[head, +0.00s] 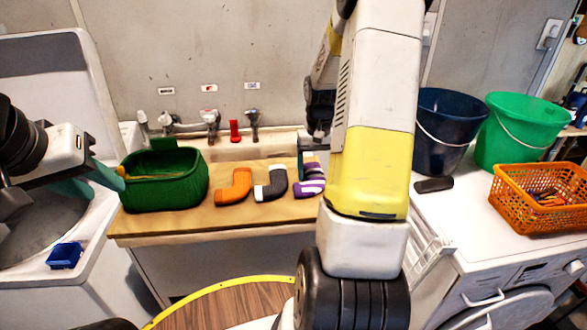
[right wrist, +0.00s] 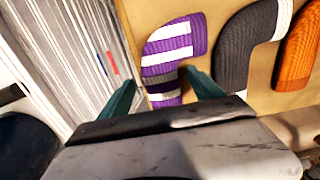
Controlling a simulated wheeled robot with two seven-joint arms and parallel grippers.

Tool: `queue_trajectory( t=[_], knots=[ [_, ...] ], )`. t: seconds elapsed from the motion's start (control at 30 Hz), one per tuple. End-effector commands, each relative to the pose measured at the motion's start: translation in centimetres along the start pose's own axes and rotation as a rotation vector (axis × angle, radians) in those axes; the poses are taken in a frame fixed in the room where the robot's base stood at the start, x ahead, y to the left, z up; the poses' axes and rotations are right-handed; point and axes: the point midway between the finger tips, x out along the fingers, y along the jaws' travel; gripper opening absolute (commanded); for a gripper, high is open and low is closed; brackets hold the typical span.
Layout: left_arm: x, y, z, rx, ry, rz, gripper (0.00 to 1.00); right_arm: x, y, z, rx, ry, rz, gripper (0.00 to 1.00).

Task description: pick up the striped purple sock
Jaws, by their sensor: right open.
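The striped purple sock (head: 311,183), purple with white and grey bands, lies bent on the wooden counter at the right end of a row of socks. In the right wrist view the sock (right wrist: 170,58) shows almost whole. My right gripper (right wrist: 160,80) is open, with its teal fingertips on either side of the sock's lower striped end; I cannot tell its exact height above it. In the head view my right gripper (head: 309,164) is partly hidden by my arm. My left gripper (head: 88,182) is open and empty, left of the green basket.
A grey-and-white sock (head: 272,184) and an orange sock (head: 235,187) lie left of the purple one. A green basket (head: 165,182) stands on the counter's left. An orange basket (head: 541,199) and two buckets are at right. Taps line the sink behind.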

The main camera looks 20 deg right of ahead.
Motion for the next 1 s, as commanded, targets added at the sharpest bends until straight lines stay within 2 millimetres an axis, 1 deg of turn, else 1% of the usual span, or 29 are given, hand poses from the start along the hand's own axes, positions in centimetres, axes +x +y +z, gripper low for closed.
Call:
queue_trajectory(
  t=[0.03,0.1,0.33,0.47,0.5,0.57,0.6,0.67,0.9,1.0],
  knots=[
    [0.00,0.00,0.00,0.000,0.000,0.000,0.36,0.57,-0.02,0.07,0.000,-0.003,0.000,0.75],
    [0.00,0.00,0.00,0.000,0.000,0.000,0.36,0.95,-0.02,0.05,-0.001,-0.001,0.000,0.75],
    [0.00,0.00,0.00,0.000,0.000,0.000,0.36,1.04,-0.03,0.02,-0.001,0.001,0.000,0.75],
    [0.00,0.00,0.00,0.000,0.000,0.000,0.36,1.02,-0.03,0.02,-0.001,0.001,0.000,0.49],
    [0.00,0.00,0.00,0.000,0.000,0.000,0.36,1.02,-0.03,0.02,-0.001,0.001,0.000,0.41],
    [0.00,0.00,0.00,0.000,0.000,0.000,0.36,1.02,-0.03,0.02,-0.001,0.000,0.000,0.29],
    [0.00,0.00,0.00,0.000,0.000,0.000,0.36,1.01,-0.03,0.02,-0.001,0.000,0.000,0.22],
    [0.00,0.00,0.00,0.000,0.000,0.000,0.36,1.01,-0.03,0.02,-0.001,0.000,0.000,0.10],
    [0.00,0.00,0.00,0.000,0.000,0.000,0.36,0.96,-0.03,0.01,-0.001,0.001,0.000,0.09],
    [0.00,0.00,0.00,0.000,0.000,0.000,0.36,0.65,-0.03,-0.01,-0.001,0.001,0.000,0.09]
  ],
)
